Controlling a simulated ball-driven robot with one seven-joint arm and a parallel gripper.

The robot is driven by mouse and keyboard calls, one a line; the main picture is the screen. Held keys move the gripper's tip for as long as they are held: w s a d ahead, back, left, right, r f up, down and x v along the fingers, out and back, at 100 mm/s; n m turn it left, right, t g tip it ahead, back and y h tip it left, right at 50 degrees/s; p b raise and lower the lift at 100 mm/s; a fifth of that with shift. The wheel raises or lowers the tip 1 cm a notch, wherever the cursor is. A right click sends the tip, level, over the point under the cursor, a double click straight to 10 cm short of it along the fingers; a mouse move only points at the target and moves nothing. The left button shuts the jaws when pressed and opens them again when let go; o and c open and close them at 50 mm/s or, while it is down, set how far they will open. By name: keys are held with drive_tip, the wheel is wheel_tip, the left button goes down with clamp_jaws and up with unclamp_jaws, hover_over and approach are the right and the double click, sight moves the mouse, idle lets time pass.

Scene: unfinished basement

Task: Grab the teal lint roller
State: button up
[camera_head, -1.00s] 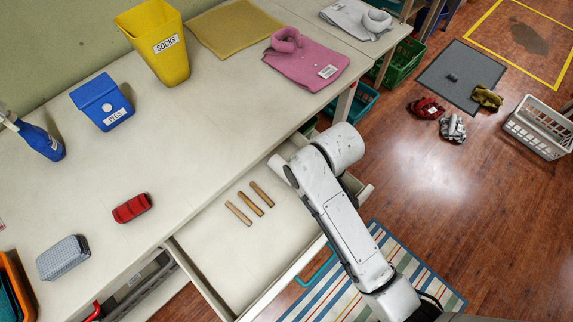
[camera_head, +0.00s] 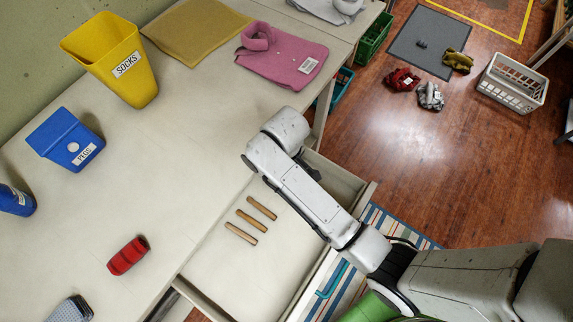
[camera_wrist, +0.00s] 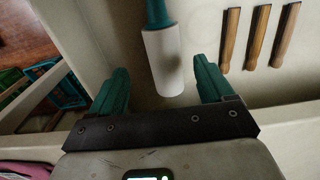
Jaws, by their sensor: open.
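The teal lint roller shows in the wrist view, with its white roll (camera_wrist: 164,62) toward me and its teal handle (camera_wrist: 158,12) cut off by the top edge. It lies in the open drawer (camera_head: 215,268). My gripper (camera_wrist: 161,66) is open, its teal fingers on either side of the roll in the picture, with a gap on each side. I cannot tell how far above the roll the fingers are. In the head view my arm hides the roller and most of the gripper.
Several wooden sticks (camera_head: 250,221) lie in the drawer left of my arm; they lie right of the roller in the wrist view (camera_wrist: 262,35). The drawer's wall (camera_wrist: 70,75) is close to the left finger. A red toy car (camera_head: 128,256) sits on the tabletop.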

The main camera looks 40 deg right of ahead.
drive_tip(key=shift+s+a+f, duration=0.15)
drive_tip(key=shift+f, duration=1.3)
drive_tip(key=shift+s+a+f, duration=0.1)
drive_tip(key=shift+f, duration=1.3)
drive_tip(key=c, duration=1.2)
